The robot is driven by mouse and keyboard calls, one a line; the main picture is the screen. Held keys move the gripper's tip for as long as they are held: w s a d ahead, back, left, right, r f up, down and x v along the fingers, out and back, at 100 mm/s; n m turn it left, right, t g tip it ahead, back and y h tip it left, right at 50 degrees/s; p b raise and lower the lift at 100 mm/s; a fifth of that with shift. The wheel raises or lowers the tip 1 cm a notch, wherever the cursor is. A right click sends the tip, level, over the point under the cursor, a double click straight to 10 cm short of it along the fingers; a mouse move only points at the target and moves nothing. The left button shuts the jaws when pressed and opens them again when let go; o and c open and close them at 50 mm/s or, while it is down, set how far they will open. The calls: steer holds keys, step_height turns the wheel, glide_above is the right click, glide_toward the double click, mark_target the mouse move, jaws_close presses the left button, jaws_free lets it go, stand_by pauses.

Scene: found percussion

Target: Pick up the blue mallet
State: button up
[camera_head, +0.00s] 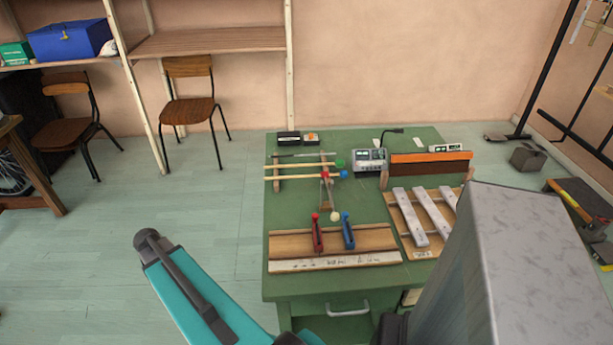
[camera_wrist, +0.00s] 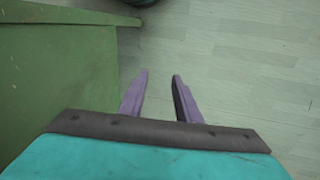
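A short blue mallet-like piece (camera_head: 348,231) stands tilted on a wooden board (camera_head: 375,257) near the front of the green table, to the right of a similar red piece (camera_head: 317,233). Farther back, a thin wooden stick with a blue head (camera_head: 343,174) lies across a small rack, below one with a green head (camera_head: 340,164). I cannot tell for sure which is the blue mallet. My gripper (camera_wrist: 160,76) is open and empty in the wrist view, its purple fingers over the floor beside the table's green side. No mallet shows there, and the fingers are not clear in the head view.
The green table (camera_head: 415,138) also holds a grey electronic box (camera_head: 370,160), an orange-brown block (camera_head: 430,163) and pale bars (camera_head: 433,216) on a wooden frame. My own grey body part hides the table's right front. Chairs (camera_head: 188,108) stand back left, with open floor between.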

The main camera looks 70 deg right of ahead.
steer(key=s+d+r+m, duration=0.1)
steer(key=d+r+m, duration=0.4)
steer(key=d+r, duration=0.65)
steer(key=s+d+r+m+h, duration=0.1)
steer(key=s+d+r+m, duration=0.5)
steer(key=d+r, duration=0.5)
steer(key=s+d+r+m+h+p, duration=0.1)
steer(key=s+d+r+m, duration=0.5)
steer(key=s+d+r, duration=0.5)
steer(key=shift+d+r+m+g+h, duration=0.3)
steer(key=shift+d+r, duration=0.05)
steer(key=shift+r, duration=0.55)
steer(key=shift+s, duration=0.1)
steer(key=p, duration=0.2)
glide_above(292, 177)
steer(key=w+a, duration=0.2)
step_height(292, 177, down, 8)
steer(key=shift+s+d, duration=0.2)
steer(key=shift+s, duration=0.05)
steer(key=shift+p+x, duration=0.55)
steer(key=shift+x, duration=2)
